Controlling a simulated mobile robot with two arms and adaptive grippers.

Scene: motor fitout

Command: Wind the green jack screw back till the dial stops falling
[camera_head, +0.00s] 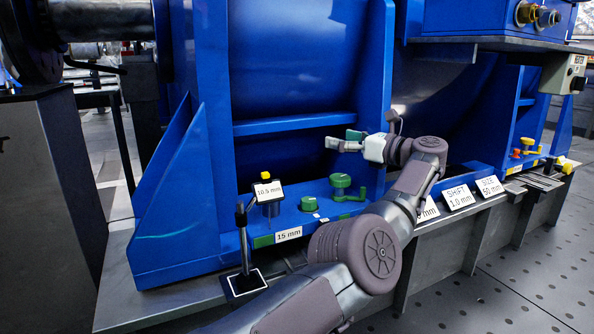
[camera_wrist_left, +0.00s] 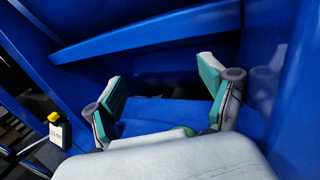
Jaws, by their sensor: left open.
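The green jack screw (camera_head: 341,181), a round knob with a side crank handle (camera_head: 350,196), stands on the blue ledge. A shorter green cylinder (camera_head: 308,203) is to its left. The dial (camera_head: 268,190), a white-faced gauge with a yellow top, reads 10.5 mm; it also shows in the left wrist view (camera_wrist_left: 57,132), too small to read. My left gripper (camera_head: 343,140) is open and empty, above the jack screw and apart from it. Its spread teal-padded fingers (camera_wrist_left: 158,72) show in the left wrist view. A green edge (camera_wrist_left: 185,131) shows there behind the white palm; I cannot tell what it is.
A white 15 mm label (camera_head: 288,234) with a green patch is on the ledge front. Blue uprights (camera_head: 374,90) and a crossbar (camera_head: 290,123) border the recess. SHIFT and SIZE plates (camera_head: 458,197) are to the right.

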